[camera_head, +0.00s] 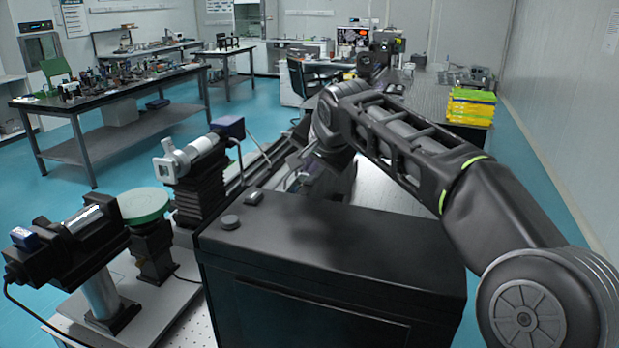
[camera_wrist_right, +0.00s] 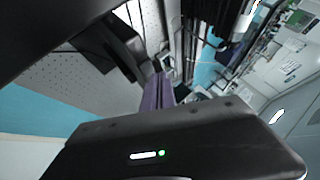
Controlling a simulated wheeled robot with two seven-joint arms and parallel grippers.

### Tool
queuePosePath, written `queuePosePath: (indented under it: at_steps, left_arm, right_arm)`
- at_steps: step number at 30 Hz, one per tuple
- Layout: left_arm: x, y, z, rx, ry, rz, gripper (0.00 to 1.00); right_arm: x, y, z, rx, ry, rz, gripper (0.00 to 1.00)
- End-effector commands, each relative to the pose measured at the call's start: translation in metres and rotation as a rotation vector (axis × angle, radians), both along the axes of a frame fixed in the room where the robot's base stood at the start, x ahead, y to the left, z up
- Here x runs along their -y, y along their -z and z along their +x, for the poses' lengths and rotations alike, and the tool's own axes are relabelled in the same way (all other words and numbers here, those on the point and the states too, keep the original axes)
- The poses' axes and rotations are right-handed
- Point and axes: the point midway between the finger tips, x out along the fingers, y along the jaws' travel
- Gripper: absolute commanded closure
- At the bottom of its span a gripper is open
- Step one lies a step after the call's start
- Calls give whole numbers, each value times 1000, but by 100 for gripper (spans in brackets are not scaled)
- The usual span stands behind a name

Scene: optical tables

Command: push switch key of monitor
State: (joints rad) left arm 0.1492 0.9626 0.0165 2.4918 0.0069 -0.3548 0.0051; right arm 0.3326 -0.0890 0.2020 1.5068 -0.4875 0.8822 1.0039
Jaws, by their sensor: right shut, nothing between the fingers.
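A large black box-shaped device (camera_head: 340,245) stands in the near middle of the head view. On its top left are a round grey knob (camera_head: 230,222) and a small dark key (camera_head: 254,197). I cannot tell whether this box is the monitor. A small lit screen (camera_head: 352,36) stands on a far desk. My right arm reaches in from the lower right, over the box. My right gripper (camera_head: 293,181) is shut and empty, low behind the box's far edge and partly hidden. I see no contact with the key. My left gripper is not in view.
Left of the box are a round green plate (camera_head: 143,205) on a post, a black-and-silver optical device (camera_head: 70,240) and a white cylindrical instrument (camera_head: 190,155). Yellow and green bins (camera_head: 470,107) sit on the right-hand table. Blue floor is open at mid-left.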

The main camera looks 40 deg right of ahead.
Motion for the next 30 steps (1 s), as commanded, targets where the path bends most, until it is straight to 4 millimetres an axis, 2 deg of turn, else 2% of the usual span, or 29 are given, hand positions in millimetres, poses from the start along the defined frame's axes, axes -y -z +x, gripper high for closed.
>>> queuePosePath:
  at_steps: [14,25,30]
  left_arm:
    - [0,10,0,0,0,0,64]
    - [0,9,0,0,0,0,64]
    - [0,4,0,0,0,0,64]
  right_arm:
    - [0,10,0,0,0,0,100]
    - [0,9,0,-1,0,0,100]
    - [0,3,0,-1,0,0,100]
